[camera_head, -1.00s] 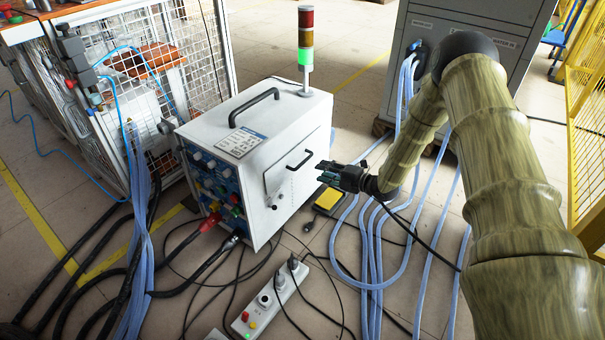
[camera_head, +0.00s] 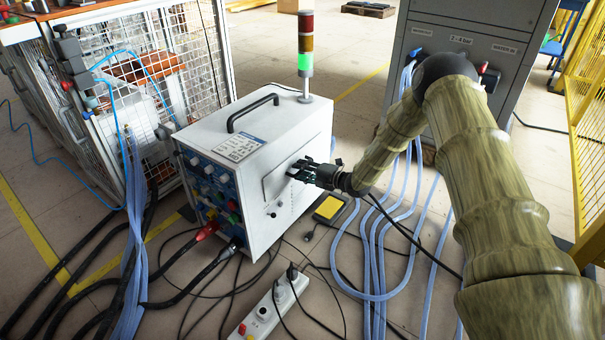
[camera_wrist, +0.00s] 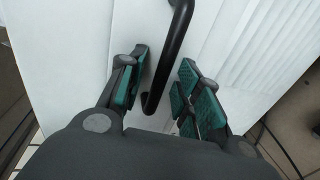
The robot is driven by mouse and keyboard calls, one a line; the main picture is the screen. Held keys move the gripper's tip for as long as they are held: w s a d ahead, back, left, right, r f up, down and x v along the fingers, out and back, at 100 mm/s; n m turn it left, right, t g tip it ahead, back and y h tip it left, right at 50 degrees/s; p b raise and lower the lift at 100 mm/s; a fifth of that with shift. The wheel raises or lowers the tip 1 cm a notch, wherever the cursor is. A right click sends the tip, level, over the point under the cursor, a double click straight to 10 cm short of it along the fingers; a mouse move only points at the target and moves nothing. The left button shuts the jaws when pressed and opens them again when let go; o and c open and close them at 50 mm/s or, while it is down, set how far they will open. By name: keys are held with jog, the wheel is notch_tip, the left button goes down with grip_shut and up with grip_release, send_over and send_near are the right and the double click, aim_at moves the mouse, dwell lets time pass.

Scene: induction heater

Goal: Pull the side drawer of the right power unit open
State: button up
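The white power unit (camera_head: 240,160) stands on the floor in the middle of the head view, with knobs and cables on its front. The drawer (camera_head: 276,182) is a flat panel in its right side and looks closed. My gripper (camera_head: 297,168) is at that side, covering most of the drawer's handle. In the wrist view the black bar handle (camera_wrist: 166,65) runs between the two green-padded fingers of my gripper (camera_wrist: 165,95). The fingers are apart, with a gap on both sides of the bar; the left pad is closer to it.
A signal tower (camera_head: 306,55) with a green light stands at the unit's back corner. Blue hoses (camera_head: 372,250) and black cables lie on the floor to the right. A power strip (camera_head: 268,307) and a yellow device (camera_head: 330,208) lie nearby. A grey cabinet (camera_head: 455,50) stands behind my arm.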

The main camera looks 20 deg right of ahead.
jog(key=shift+w+a, duration=0.15)
jog(key=shift+w, duration=0.05)
grip_shut()
